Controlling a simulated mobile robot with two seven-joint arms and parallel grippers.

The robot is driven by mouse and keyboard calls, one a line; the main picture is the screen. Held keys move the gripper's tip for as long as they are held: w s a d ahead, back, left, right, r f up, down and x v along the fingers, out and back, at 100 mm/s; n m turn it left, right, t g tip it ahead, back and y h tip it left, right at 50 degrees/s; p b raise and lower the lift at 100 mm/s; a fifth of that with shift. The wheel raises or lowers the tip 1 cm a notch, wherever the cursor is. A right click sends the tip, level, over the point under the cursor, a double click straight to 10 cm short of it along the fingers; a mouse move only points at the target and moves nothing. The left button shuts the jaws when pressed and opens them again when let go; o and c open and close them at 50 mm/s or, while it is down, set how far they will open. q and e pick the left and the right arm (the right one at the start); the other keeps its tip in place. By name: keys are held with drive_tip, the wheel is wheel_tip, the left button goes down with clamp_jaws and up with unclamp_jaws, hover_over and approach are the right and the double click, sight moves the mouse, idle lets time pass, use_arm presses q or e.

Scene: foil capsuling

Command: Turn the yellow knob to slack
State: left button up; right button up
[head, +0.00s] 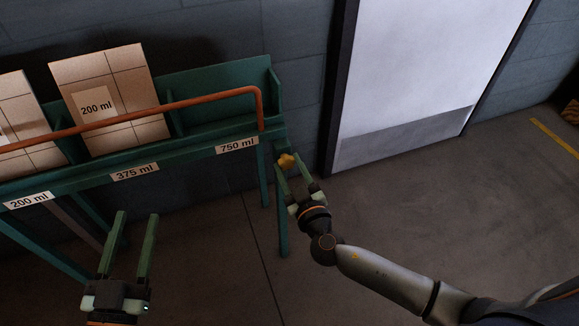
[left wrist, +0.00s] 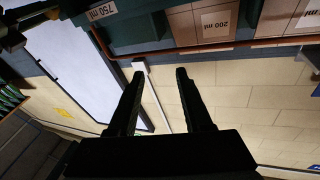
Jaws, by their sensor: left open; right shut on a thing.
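The yellow knob (head: 286,161) is on the right end of the green rack, just below the orange rail's end. My right gripper (head: 291,170) is at the knob, with its fingers shut on it; the fingers hide part of the knob. Which way the knob is set cannot be told. My left gripper (head: 137,216) is open and empty, in front of the rack at the lower left, away from the knob. Its two dark fingers also show apart in the left wrist view (left wrist: 157,72), with nothing between them.
The green rack (head: 200,132) has an orange rail (head: 190,104) and labels for 200, 375 and 750 ml. Boxes (head: 112,95) stand in its left and middle bays; the right bay looks empty. A white door (head: 415,75) is at the right. The floor (head: 400,205) there is clear.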

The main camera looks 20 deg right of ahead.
clamp_jaws()
